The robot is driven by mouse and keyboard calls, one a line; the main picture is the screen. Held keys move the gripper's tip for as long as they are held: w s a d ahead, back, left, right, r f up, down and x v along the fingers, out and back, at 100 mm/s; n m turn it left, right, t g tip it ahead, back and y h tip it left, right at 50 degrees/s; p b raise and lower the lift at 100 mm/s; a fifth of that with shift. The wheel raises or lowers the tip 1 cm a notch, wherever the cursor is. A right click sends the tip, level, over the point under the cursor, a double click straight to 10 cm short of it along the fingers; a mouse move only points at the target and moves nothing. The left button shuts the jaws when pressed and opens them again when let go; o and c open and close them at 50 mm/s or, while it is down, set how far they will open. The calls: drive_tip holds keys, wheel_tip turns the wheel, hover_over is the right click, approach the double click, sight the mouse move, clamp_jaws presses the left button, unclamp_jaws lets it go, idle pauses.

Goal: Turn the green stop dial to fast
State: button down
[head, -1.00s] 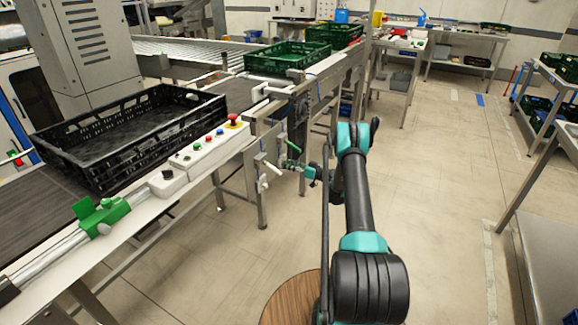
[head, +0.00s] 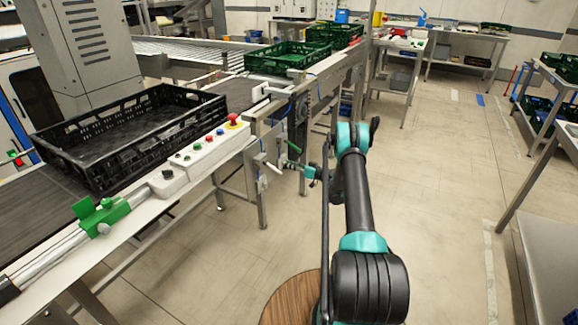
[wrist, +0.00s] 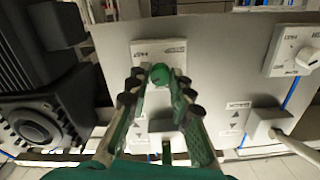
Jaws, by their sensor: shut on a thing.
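The green dial (wrist: 161,75) sits on a white labelled plate (wrist: 146,50) on a grey panel (wrist: 220,75) in the wrist view. My gripper (wrist: 160,84) has its two fingers on either side of the dial and is shut on it. The fingers hide parts of the plate's lower area. The label text is too small to read, so I cannot tell the dial's setting. In the head view my gripper (head: 281,166) is at the side of the conveyor frame, and the dial cannot be made out there.
A white dial (wrist: 306,57) is on the panel's right, above a white lever (wrist: 268,125). A dark motor (wrist: 38,120) stands on the left. In the head view a black crate (head: 95,130) rests on the conveyor, beside a button box (head: 210,148).

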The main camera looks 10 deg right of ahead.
drive_tip(key=m, duration=1.1)
drive_tip(key=shift+d, duration=0.1)
drive_tip(key=shift+m, duration=0.4)
idle(0.3)
drive_tip(key=c, duration=1.3)
unclamp_jaws()
drive_tip(key=shift+c, duration=0.2)
drive_tip(key=v, duration=1.2)
